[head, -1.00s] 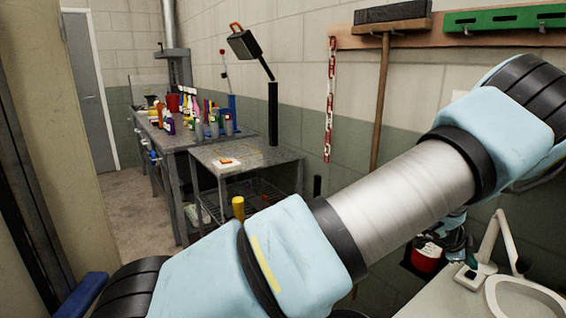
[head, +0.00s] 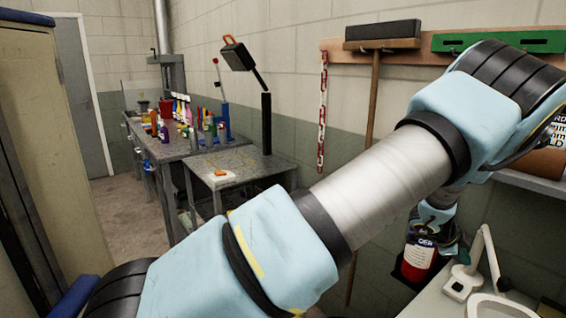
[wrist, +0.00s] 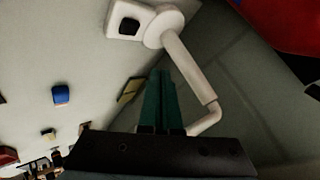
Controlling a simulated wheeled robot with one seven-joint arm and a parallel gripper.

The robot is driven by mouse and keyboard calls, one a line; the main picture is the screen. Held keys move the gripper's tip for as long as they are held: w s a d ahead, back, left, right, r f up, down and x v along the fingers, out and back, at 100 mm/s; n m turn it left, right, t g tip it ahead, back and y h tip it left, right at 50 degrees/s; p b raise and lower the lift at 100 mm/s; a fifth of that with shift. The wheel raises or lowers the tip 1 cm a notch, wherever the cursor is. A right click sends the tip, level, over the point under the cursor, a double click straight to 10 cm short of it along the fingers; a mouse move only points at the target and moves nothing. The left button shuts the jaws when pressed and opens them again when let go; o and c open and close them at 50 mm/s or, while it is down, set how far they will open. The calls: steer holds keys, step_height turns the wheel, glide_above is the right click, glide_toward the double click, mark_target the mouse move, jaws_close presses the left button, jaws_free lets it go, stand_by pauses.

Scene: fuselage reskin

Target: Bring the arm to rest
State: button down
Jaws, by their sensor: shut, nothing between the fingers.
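My gripper (wrist: 161,100) shows in the wrist view as two dark green fingers lying side by side. They are shut with nothing between them. A white jointed lamp arm (wrist: 188,68) passes just to the right of the fingers in that view; I cannot tell whether they touch. In the head view my pale blue and silver arm crosses from lower left to upper right. Its wrist end hangs at the right, above and close to a red canister (head: 418,262). My fingertips cannot be made out there.
A white table (head: 430,305) with the lamp (head: 485,255) stands at the lower right. The wrist view shows a blue item (wrist: 61,95) and other small items on a pale surface. A grey bench (head: 228,165) stands along the wall. Floor (head: 125,210) is clear at left.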

steer(key=w+a+r+n+t+y, duration=0.1)
steer(key=w+a+r+n+t, duration=0.2)
steer(key=w+a, duration=0.45)
steer(key=w+a+r+n+t+y, duration=0.15)
steer(key=w+a+n, duration=0.25)
steer(key=a, duration=0.6)
steer(key=w+a+r+n+t+y, duration=0.1)
steer(key=w+a+r+n+y, duration=0.2)
steer(key=w+a, duration=0.4)
steer(key=s+a+r+n+g+y, duration=0.15)
steer(key=s+a+n, duration=0.3)
steer(key=a, duration=0.75)
steer(key=s+a+r+n+y, duration=0.1)
steer(key=s+a+r+n, duration=0.3)
steer(key=a, duration=0.8)
steer(key=s+a+n+g+y, duration=0.1)
steer(key=s+a+n+g, duration=0.2)
steer(key=s+a, duration=0.6)
steer(key=s+n, duration=0.2)
steer(key=s, duration=0.1)
steer(key=shift+s+a+f+n+g, duration=0.2)
steer(key=shift+s+f+n+g, duration=0.05)
steer(key=shift+s+n+g, duration=0.1)
